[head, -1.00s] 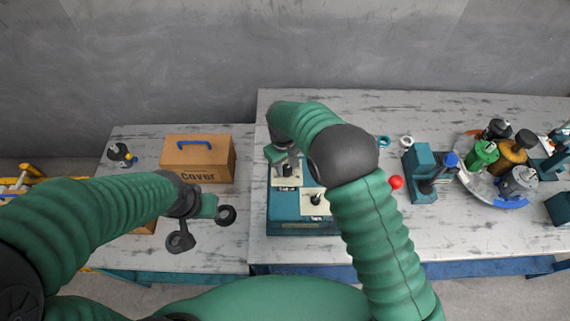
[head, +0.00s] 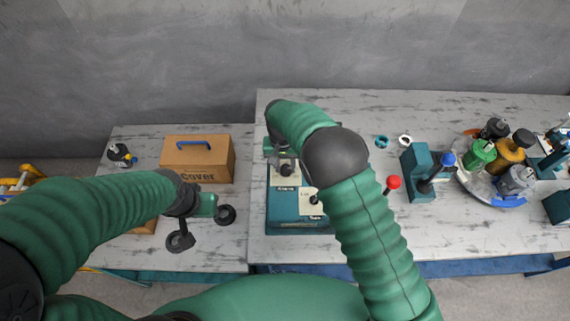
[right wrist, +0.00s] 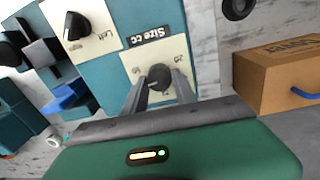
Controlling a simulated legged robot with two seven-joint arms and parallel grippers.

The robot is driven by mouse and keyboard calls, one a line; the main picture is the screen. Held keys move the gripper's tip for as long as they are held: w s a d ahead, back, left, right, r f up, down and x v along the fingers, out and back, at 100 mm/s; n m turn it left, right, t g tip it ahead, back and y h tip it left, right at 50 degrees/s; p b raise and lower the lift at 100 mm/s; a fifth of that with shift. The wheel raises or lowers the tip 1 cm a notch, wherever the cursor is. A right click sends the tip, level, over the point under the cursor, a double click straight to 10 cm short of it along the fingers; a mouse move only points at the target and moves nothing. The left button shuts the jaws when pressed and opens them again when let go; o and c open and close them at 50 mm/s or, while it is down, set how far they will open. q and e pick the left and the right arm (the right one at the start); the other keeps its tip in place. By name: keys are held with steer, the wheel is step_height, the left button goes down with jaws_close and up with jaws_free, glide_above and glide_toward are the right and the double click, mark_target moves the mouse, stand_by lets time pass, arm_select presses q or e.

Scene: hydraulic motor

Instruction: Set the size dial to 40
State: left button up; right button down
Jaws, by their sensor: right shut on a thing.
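The size dial (right wrist: 159,76) is a dark round knob on a cream plate, beside a black label reading "Size cc" (right wrist: 146,36) in the right wrist view. Small marks show around it, but I cannot clearly read its setting. My right gripper (right wrist: 158,88) is shut on the dial, one finger on each side. In the head view, my right gripper (head: 284,166) is over the back of the teal box (head: 297,226), and my arm partly hides the plate. My left gripper (head: 202,228) is open and empty over the left table, its two fingers spread apart.
A second dial (right wrist: 76,25), labelled "Left", sits on the same box. A red-knobbed lever (head: 394,182) and a teal blue-knobbed fixture (head: 420,172) stand to the right. A cardboard box (head: 198,160) marked "Cover" is on the left table. Front table areas are clear.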

mark_target(282, 168)
steer(key=shift+s+f, duration=0.3)
steer(key=shift+s, duration=0.1)
steer(key=c, duration=1.2)
jaws_free()
steer(key=shift+c, duration=0.2)
steer(key=shift+o, duration=1.1)
steer(key=shift+r, duration=0.15)
steer(key=shift+w+a, duration=0.1)
steer(key=shift+w+r, duration=0.15)
steer(key=r, duration=0.5)
steer(key=r+b, duration=0.1)
steer(key=r, duration=0.5)
steer(key=a+r, duration=0.1)
steer(key=r, duration=0.4)
steer(key=shift+r, duration=0.3)
